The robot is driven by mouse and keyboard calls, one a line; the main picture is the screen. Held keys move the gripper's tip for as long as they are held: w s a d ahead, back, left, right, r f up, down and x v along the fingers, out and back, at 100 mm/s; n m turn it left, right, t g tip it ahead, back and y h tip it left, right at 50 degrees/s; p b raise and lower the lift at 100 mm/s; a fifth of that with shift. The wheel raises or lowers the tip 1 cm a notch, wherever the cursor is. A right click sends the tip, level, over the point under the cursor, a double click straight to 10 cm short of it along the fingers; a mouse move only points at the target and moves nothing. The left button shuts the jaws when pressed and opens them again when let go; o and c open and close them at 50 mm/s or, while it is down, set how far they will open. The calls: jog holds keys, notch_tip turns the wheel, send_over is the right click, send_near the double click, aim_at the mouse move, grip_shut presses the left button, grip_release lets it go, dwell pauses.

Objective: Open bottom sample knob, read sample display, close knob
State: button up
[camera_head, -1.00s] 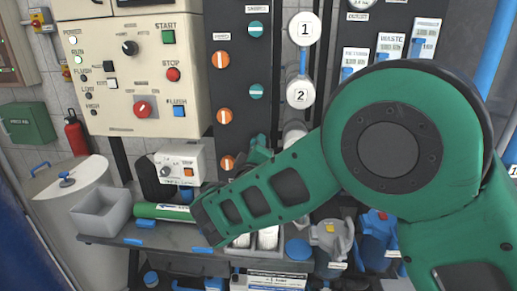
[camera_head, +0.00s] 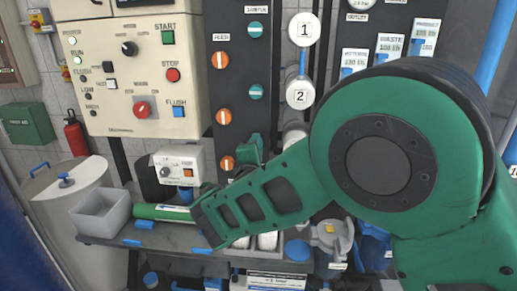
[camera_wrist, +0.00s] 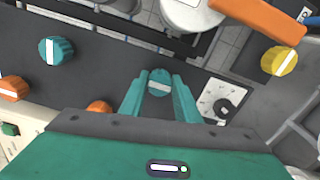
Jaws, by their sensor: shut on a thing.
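My gripper (camera_wrist: 160,78) is shut on the bottom teal sample knob (camera_wrist: 159,88), with one finger on each side of it in the wrist view. The knob's white mark lies across the picture there, while the mark on the neighbouring teal knob (camera_wrist: 57,50) stands upright. In the head view my gripper (camera_head: 250,148) is at the lower end of the black panel, and the held knob is hidden.
The orange feed knobs (camera_head: 224,117) run down the panel left of the teal ones. A grey bin (camera_head: 103,210) and a green cylinder (camera_head: 163,212) sit on the shelf below. White pipe ends (camera_head: 299,92) stand close on the panel's right.

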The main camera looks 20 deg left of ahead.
jog(key=shift+d+f, duration=0.1)
jog(key=shift+f, duration=0.2)
jog(key=o, duration=1)
jog(key=shift+o, duration=0.2)
jog(key=shift+r, duration=0.15)
jog(key=v, duration=1)
jog(key=shift+s, duration=0.35)
